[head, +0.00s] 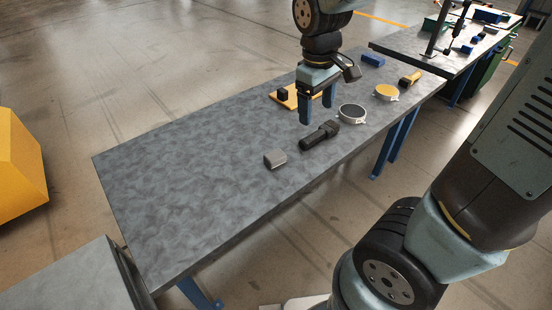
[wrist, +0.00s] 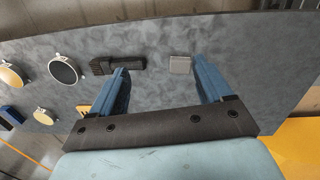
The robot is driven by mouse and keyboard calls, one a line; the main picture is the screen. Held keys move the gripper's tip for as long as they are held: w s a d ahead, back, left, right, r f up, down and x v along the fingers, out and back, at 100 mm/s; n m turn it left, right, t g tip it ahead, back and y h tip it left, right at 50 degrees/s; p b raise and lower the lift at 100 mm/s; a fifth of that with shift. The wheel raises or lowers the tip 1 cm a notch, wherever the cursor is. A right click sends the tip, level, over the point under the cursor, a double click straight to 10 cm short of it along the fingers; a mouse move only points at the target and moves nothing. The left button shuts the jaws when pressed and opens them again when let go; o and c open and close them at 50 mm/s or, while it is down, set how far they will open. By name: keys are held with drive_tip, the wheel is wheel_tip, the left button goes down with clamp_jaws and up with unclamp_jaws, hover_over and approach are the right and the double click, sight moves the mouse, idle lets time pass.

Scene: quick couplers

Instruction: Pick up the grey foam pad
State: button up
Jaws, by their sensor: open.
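The black tool (wrist: 117,65) shows by the left fingertip. Nothing covers the pad.
The table's left part (head: 170,190) is clear.

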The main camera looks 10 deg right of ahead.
drive_tip(key=w+a+f+n+h, duration=0.3)
drive_tip(key=a+f+n+h, duration=0.4)
drive_tip(key=a+f, duration=0.55)
drive_tip(key=n+t+h, duration=0.4)
drive_tip(key=n+t, duration=0.1)
drive_tip(key=n, duration=0.3)
approach(274, 155)
drive_tip(key=shift+s+a+r, duration=0.2)
drive_tip(key=shift+s+a, duration=0.15)
drive_tip(key=shift+s, duration=0.45)
drive_tip(key=shift+a+n+t, duration=0.4)
drive_tip(key=shift+a+t, duration=0.1)
drive_tip(key=shift+a, duration=0.2)
drive_tip(key=x, duration=1.3)
drive_tip(key=shift+d, duration=0.3)
drive_tip(key=c, duration=1)
